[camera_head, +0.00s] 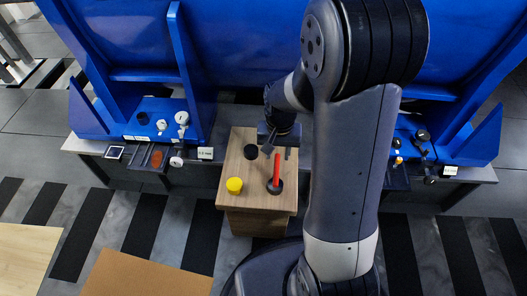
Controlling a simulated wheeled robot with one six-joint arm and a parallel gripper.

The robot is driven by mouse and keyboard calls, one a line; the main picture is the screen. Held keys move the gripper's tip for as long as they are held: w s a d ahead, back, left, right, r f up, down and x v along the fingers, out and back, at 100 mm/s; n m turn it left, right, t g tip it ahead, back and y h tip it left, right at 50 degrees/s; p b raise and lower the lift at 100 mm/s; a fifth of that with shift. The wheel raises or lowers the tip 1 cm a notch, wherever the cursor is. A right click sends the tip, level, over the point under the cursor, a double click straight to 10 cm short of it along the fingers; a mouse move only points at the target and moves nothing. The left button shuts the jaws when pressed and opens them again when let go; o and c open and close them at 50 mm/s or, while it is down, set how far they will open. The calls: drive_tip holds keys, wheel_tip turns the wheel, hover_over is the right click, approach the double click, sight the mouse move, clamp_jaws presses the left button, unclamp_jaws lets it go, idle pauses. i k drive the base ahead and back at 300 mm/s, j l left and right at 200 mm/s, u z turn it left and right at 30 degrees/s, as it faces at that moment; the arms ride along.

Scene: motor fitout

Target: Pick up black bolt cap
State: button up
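A small black round cap (251,151) sits on the wooden-topped stand (237,165), near its upper left part; it looks like the black bolt cap. My gripper (278,152) is over the far part of the stand, to the right of the black cap and apart from it. Its two fingers look spread, with nothing clearly held between them. My arm hides part of the right side.
A yellow cap (234,185) and a red rod with a black round base (275,183) are on the same stand; the rod's top shows close to my fingers. A blue motor frame (240,55) rises behind. Grey ledges at left (225,173) and right hold small parts.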

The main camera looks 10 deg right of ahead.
sight(251, 150)
drive_tip(key=i+j+z, duration=0.1)
drive_tip(key=j+z, duration=0.8)
drive_tip(key=j, duration=0.2)
drive_tip(key=j+z, duration=0.45)
drive_tip(key=k+j, duration=0.05)
